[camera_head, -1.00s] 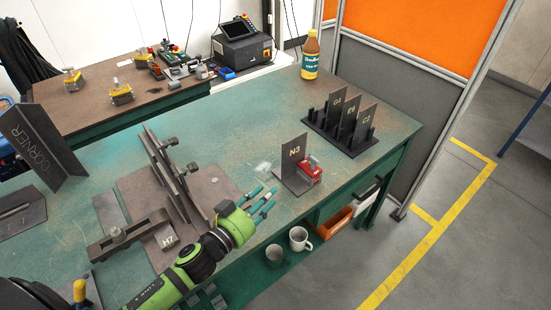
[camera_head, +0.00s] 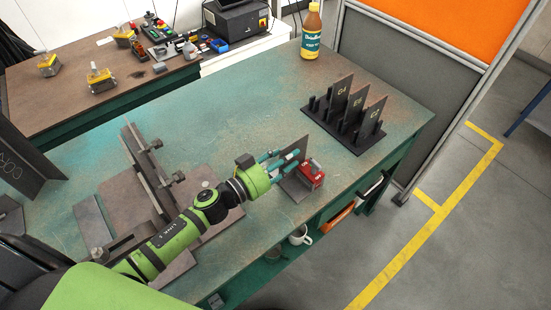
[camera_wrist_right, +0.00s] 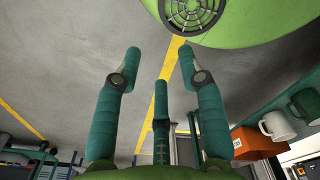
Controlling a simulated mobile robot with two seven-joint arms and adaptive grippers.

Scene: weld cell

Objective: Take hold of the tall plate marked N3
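The tall dark plate marked N3 (camera_head: 293,149) stands upright on its base on the green bench, with a red block clamp (camera_head: 311,173) at its foot. Its marking is hidden now by my gripper. My left gripper (camera_head: 283,160) is at the plate's left edge, its teal fingers spread. One finger reaches toward the far side and others lie across the near face; contact cannot be made out. My right gripper (camera_wrist_right: 160,85) is open and empty in the right wrist view, above the grey floor.
A black rack (camera_head: 345,130) with several upright plates stands behind N3 to the right. A bottle (camera_head: 311,35) is at the bench's back. A brown fixture plate (camera_head: 120,196) with a long rail lies left. A white mug (camera_head: 300,236) sits below the bench's front edge.

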